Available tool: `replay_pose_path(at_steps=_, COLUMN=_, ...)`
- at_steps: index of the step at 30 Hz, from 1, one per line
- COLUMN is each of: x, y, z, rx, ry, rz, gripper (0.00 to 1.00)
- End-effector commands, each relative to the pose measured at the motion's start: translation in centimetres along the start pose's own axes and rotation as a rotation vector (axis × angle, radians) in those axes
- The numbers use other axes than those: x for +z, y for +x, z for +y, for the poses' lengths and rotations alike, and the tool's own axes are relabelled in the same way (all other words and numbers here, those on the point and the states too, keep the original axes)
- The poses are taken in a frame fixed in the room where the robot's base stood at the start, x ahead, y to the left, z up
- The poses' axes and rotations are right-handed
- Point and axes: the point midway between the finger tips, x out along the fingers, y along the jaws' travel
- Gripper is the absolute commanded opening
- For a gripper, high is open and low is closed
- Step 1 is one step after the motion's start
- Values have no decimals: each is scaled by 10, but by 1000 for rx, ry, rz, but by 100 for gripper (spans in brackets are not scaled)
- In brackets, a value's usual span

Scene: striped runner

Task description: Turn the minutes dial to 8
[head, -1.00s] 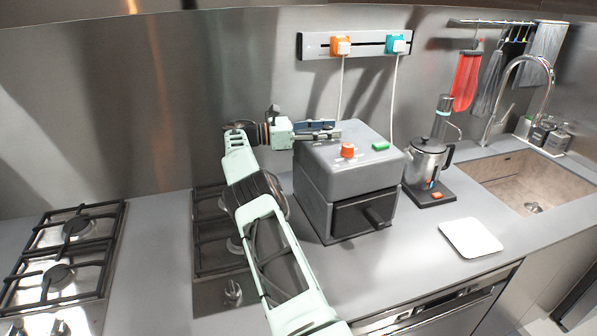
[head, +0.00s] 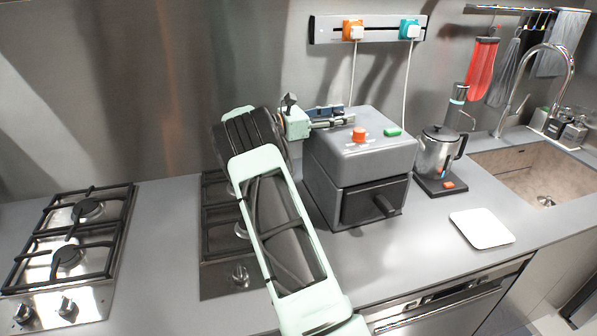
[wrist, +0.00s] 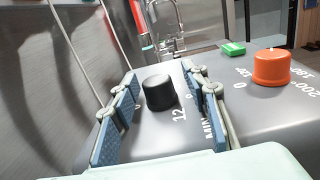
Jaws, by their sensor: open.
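The minutes dial (wrist: 160,93) is a black round knob on top of a grey box-shaped appliance (head: 345,160), beside printed white lettering that includes a 12. My gripper (wrist: 159,76) is open, with its blue-padded fingers on either side of the dial in the wrist view. A gap shows on each side, and I cannot tell any contact. In the head view my gripper (head: 340,118) is over the back left of the appliance top and the black dial is hidden. The dial's exact setting is not readable.
An orange dial (wrist: 271,68) and a green button (wrist: 232,47) sit to the right on the same top. A metal kettle (head: 437,150) stands right of the appliance, a wall behind. Gas burners (head: 75,235) are at left, a white square plate (head: 482,228) at front right.

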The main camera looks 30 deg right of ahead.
Motion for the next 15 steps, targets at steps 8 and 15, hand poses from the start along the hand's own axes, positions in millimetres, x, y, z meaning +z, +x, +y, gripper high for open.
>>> replay_pose_path(at_steps=8, x=-2, y=0, z=-1, rx=117, ry=-1, rz=3, gripper=42)
replay_pose_path(at_steps=15, x=-3, y=0, z=-2, rx=238, ry=0, rz=4, gripper=42)
